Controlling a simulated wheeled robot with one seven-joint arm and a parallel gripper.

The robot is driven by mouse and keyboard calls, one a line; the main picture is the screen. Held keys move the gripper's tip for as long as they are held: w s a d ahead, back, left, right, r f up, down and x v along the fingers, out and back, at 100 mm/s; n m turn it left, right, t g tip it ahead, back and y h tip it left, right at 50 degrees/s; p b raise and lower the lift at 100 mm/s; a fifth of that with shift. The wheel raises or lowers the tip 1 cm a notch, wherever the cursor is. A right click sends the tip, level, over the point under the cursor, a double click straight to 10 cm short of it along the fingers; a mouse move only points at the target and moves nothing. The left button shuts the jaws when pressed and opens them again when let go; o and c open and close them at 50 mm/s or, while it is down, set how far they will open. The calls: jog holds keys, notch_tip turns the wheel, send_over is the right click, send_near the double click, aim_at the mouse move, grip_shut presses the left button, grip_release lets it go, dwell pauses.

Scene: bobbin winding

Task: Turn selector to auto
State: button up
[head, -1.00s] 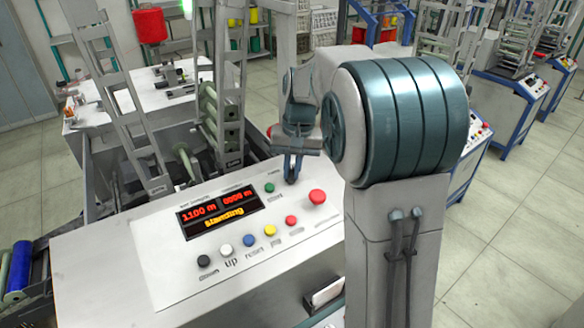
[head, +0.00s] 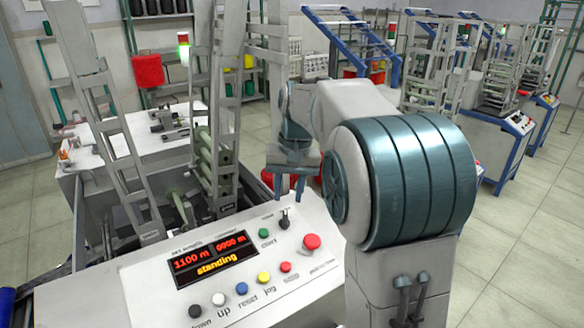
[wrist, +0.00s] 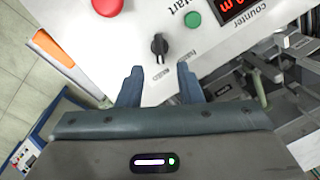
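The selector (head: 284,219) is a small black knob at the back of the sloped white control panel (head: 150,294), right of the green start button. In the wrist view the selector (wrist: 159,46) stands just beyond the fingertips, roughly centred between them, its pointer along the picture's vertical. Small labels sit beside it, too blurred to read surely. My gripper (wrist: 162,72) is open, with both blue-grey fingers apart and nothing between them. In the head view my gripper (head: 288,198) hangs above and behind the selector, apart from it.
The display (head: 216,261) reads "standing". A green button (head: 235,232) and a red mushroom button (head: 311,242) flank the selector. Several coloured buttons line the panel's front. Metal frame uprights (head: 227,110) rise behind the panel on the left.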

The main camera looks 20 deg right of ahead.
notch_tip(320, 180, up, 7)
jog(key=shift+d+r, duration=0.15)
jog(key=shift+d, duration=0.3)
jog(key=shift+s, duration=0.1)
jog(key=s+f+n+t, duration=0.1)
jog(key=s+f, duration=0.3)
jog(key=s, duration=0.3)
jog(key=s+a+f+t, duration=0.1)
jog(key=s+f, duration=0.4)
jog(key=s, duration=0.3)
jog(key=s+a+f+n+h, duration=0.1)
jog(key=s+f, duration=0.4)
jog(key=s, duration=0.3)
jog(key=shift+f+n+t, duration=0.15)
jog(key=shift+n+t, duration=0.15)
jog(key=shift+t, duration=0.1)
dwell(0.5)
